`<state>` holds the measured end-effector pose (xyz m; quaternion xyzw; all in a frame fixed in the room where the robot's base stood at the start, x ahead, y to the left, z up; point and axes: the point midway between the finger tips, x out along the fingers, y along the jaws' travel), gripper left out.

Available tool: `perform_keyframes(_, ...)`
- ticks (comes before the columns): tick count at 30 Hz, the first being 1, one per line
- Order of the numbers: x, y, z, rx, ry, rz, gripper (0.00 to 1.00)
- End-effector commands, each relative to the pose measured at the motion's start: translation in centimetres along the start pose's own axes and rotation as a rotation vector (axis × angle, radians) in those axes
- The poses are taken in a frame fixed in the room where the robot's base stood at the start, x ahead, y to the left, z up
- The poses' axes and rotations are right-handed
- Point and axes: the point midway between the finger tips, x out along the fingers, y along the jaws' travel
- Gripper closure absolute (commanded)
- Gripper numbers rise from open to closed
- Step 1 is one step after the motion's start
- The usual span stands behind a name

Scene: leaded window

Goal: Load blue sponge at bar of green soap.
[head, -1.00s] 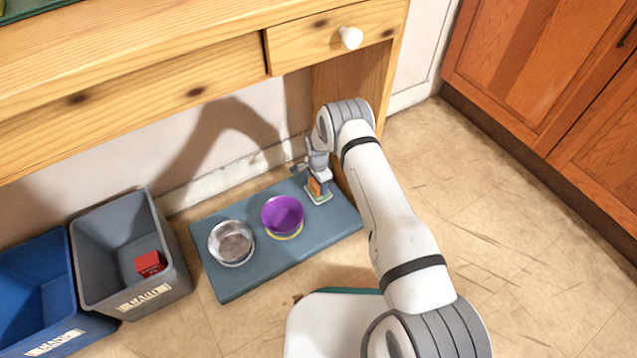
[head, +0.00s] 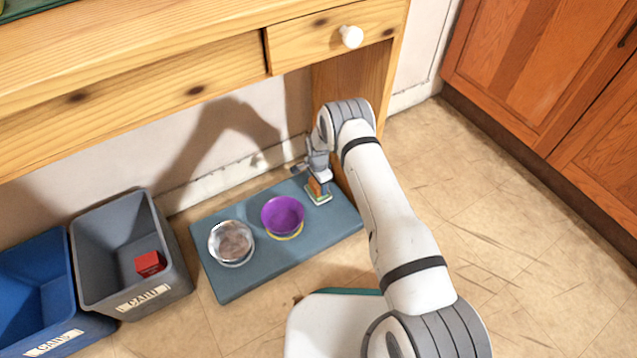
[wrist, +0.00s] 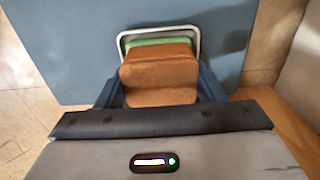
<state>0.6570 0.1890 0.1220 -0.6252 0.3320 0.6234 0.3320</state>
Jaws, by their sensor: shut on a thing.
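My gripper (wrist: 158,90) is shut on an orange-brown block (wrist: 160,74), with one finger on each side of it. The block looks like a sponge; no blue sponge shows. In the wrist view a green bar (wrist: 150,41), likely the soap, shows just past the block, inside a white-rimmed dish (wrist: 122,38). The block hides most of the green bar, and I cannot tell whether the two touch. In the head view my gripper (head: 318,176) points down over the dish (head: 321,201) at the right end of the blue-grey mat.
The blue-grey mat (head: 275,264) also holds a purple bowl (head: 283,214) and a metal bowl (head: 232,243). A grey bin (head: 110,232) with a red box (head: 150,263) and a blue bin (head: 35,290) stand left. The wooden desk (head: 170,75) overhangs the mat.

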Motion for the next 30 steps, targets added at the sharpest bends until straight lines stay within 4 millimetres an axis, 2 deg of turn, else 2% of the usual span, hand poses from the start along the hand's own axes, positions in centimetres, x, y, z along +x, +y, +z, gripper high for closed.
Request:
perform_keyframes(8, -0.5, 0.1, 0.0, 0.0, -0.001, 0.002, 0.56)
perform_keyframes(30, -6.5, 0.0, 0.0, 0.0, 0.0, 0.0, 0.56)
